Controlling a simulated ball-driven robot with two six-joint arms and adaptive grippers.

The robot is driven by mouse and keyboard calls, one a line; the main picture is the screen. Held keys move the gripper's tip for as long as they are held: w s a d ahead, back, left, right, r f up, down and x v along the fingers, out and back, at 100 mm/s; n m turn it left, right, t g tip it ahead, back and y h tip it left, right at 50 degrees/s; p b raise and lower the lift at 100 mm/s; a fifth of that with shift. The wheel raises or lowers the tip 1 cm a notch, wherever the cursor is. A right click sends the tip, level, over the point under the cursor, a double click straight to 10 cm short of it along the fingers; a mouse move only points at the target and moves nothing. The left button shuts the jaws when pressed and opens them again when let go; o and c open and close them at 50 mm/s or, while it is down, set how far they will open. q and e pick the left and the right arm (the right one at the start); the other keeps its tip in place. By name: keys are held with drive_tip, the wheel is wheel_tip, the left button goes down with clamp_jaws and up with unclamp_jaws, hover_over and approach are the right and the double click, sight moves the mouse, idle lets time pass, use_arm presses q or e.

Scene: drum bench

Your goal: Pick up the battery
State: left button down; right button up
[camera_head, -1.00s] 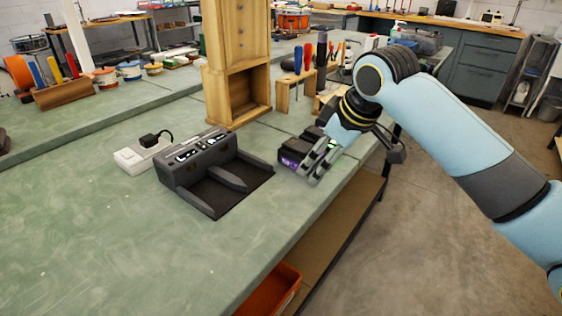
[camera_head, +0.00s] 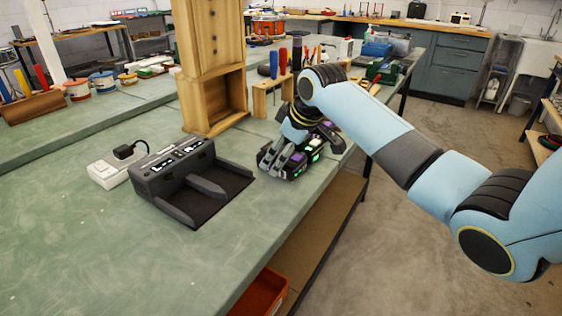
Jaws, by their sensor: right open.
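A dark battery (camera_head: 314,155) with green and purple patches lies on the green bench near its right edge. Whether this dark cluster is one battery or more than one, I cannot tell. My right gripper (camera_head: 279,172) is open, its fingers pointing down over the left side of the battery and hiding part of it. I cannot tell whether the fingers touch it. My left gripper is not in view.
A dark charger (camera_head: 172,178) with two lit displays stands left of the battery. A white power strip (camera_head: 106,173) with a black plug is farther left. A wooden cabinet (camera_head: 213,105) and a tool rack (camera_head: 262,100) stand behind. The front bench is clear.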

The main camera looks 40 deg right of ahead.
drive_tip(key=shift+x, duration=0.75)
drive_tip(key=c, duration=1.7)
drive_tip(key=shift+r, duration=0.1)
